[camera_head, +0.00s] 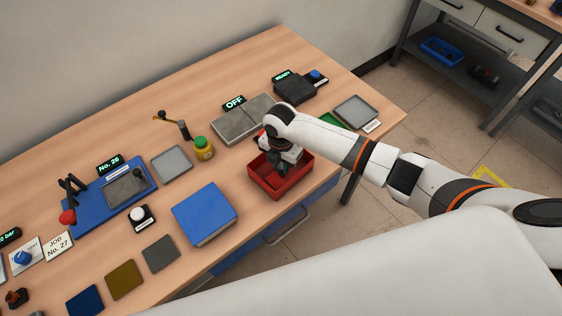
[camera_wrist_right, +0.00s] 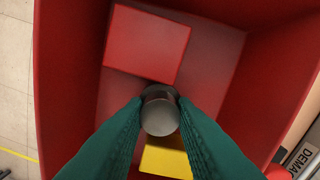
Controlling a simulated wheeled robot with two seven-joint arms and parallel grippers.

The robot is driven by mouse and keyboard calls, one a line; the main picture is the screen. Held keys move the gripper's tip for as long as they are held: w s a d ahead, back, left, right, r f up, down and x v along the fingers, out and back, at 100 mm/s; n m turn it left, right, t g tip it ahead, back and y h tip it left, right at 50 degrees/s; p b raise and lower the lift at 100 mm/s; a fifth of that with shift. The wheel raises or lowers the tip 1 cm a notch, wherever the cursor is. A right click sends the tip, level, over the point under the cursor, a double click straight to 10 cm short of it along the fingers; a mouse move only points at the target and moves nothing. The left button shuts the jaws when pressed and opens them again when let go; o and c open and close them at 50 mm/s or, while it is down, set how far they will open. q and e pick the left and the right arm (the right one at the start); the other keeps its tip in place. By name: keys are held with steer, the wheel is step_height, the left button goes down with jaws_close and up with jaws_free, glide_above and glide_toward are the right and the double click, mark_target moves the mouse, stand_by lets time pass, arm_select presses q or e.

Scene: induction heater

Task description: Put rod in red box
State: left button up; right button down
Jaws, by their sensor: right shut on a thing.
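The red box (camera_head: 268,190) stands near the front edge of the wooden table, right of the blue block. My right gripper (camera_head: 280,165) is over the box, pointing down into it. In the right wrist view, the red box (camera_wrist_right: 220,110) fills most of the picture. The green fingers of my right gripper (camera_wrist_right: 160,112) are shut on the rod (camera_wrist_right: 160,115), whose round grey end shows between the fingertips. A red block (camera_wrist_right: 147,42) and a yellow block (camera_wrist_right: 166,161) show inside the box near the rod. I cannot tell whether the rod touches the box floor. My left gripper is not in view.
A blue block (camera_head: 205,214) stands left of the box. Behind it are a yellow-green bottle (camera_head: 203,150) and a grey plate unit (camera_head: 243,120) with an OFF display. A grey tray (camera_head: 356,111) lies at the right. The table's front edge is close to the box.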

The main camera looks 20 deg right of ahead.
mark_target(280, 166)
steer(key=shift+f, duration=0.1)
steer(key=c, duration=1.2)
jaws_free()
step_height(280, 166, up, 12)
steer(key=shift+r+b, duration=0.15)
steer(key=shift+b, duration=0.45)
